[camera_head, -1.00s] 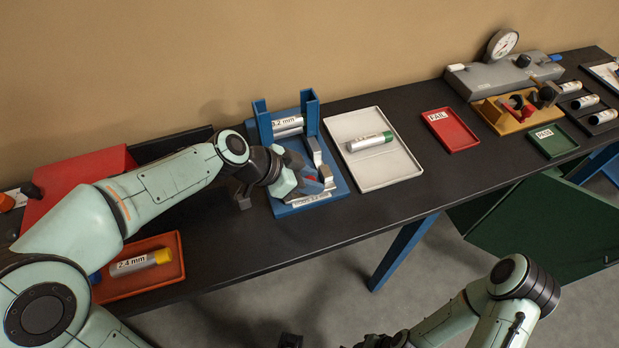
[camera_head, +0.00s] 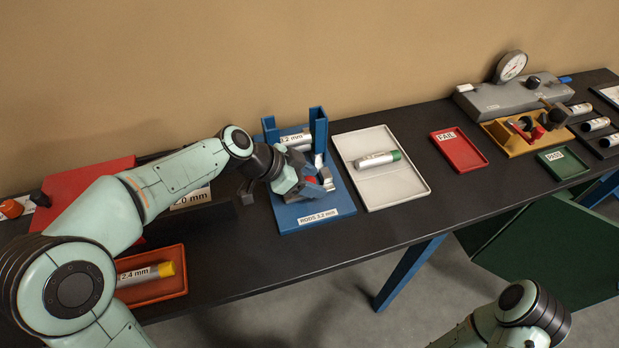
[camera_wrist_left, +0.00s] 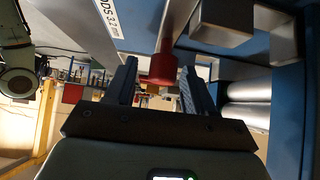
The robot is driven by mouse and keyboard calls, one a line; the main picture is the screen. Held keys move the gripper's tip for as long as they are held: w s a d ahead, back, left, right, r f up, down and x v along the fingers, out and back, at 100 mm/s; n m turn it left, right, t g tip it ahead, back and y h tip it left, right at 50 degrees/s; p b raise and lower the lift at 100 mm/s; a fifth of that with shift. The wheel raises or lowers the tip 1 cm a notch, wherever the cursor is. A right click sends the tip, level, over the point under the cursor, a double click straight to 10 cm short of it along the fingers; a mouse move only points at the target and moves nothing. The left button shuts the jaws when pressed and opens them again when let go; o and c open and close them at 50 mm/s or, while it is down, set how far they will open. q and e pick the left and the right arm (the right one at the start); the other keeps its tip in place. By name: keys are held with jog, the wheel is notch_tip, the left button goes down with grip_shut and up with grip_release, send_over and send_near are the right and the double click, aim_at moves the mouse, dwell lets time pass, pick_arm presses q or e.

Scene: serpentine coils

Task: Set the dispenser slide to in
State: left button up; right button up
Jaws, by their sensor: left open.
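The blue dispenser (camera_head: 284,220), labelled for 3.2 mm rods, stands on the black table with silver rods (camera_head: 297,139) between its uprights. My left gripper (camera_head: 314,184) is low over the dispenser's front part and partly hides the slide. In the left wrist view the open left gripper (camera_wrist_left: 158,78) has a red knob (camera_wrist_left: 163,68) between its fingertips, with visible space on both sides. A grey block (camera_wrist_left: 221,22) is beside the knob, and rod ends (camera_wrist_left: 248,92) show at right. How far the slide is in cannot be told. My right gripper is out of view.
A white tray (camera_head: 409,196) with a green-capped rod (camera_head: 376,160) is right of the dispenser. A red tray (camera_head: 474,163), a green tray (camera_head: 562,174) and a gauge fixture (camera_head: 487,101) are farther right. An orange tray (camera_head: 170,293) holds a yellow-capped rod at left.

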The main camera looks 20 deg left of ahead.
pick_arm(q)
jog(key=v, duration=1.3)
jog(key=shift+a+b, duration=0.15)
jog(key=shift+b, duration=0.15)
jog(key=shift+s+r, duration=0.1)
